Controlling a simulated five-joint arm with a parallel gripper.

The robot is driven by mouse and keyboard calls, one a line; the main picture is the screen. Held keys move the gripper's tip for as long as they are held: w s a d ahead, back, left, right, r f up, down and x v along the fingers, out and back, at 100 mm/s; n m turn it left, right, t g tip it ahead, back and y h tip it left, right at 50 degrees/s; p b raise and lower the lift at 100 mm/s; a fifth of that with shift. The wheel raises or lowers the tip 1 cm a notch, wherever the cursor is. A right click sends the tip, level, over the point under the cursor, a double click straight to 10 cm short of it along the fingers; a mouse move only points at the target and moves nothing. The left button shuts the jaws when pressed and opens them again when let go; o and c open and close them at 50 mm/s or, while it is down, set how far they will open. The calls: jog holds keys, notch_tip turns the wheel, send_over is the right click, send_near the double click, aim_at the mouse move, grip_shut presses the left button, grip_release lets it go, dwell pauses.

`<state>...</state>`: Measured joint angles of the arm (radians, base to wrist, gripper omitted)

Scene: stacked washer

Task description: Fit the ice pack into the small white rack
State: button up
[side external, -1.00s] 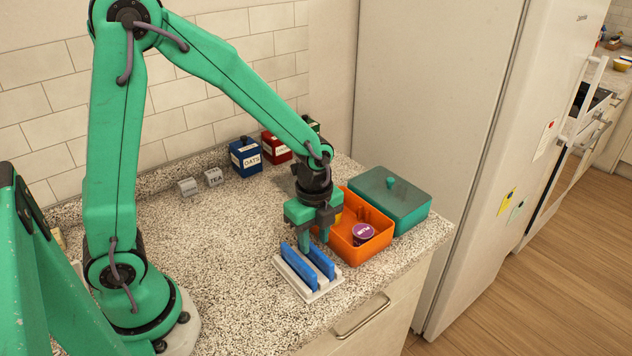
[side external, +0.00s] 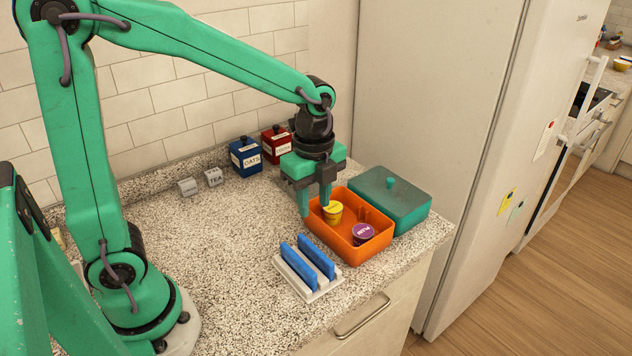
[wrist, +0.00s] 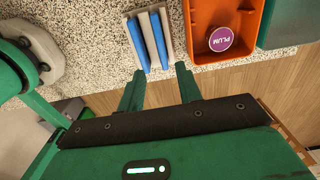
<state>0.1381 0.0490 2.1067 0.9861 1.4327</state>
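The small white rack (side external: 308,292) stands on the counter near its front edge. Two blue slabs sit upright side by side in its slots: a left one (side external: 298,267) and a right one (side external: 317,256). Either looks like an ice pack; the wrist view shows both slabs in the rack (wrist: 129,35) too. My gripper (side external: 315,208) is open and empty, raised behind the rack, by the left end of the orange box. In the wrist view, its two fingers (wrist: 159,87) are apart with nothing between them.
The orange box (side external: 335,241) holds a yellow tub (side external: 333,212) and a purple tub (side external: 363,234). A teal lidded box (side external: 390,203) stands behind it. Blue (side external: 246,158) and red (side external: 277,145) canisters stand near the wall. The counter left of the rack is clear.

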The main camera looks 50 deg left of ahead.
dwell(0.4)
jog(key=s+a+r+n+t, duration=0.2)
jog(key=s+r+n, duration=0.2)
jog(key=n, duration=0.5)
jog(key=s+a+r+n+t, duration=0.2)
jog(key=s+r+n+t, duration=0.1)
jog(key=s+n, duration=0.4)
jog(key=shift+s+a+r+n+t, duration=0.35)
jog(key=shift+r+n, duration=0.4)
jog(key=shift+n, duration=0.25)
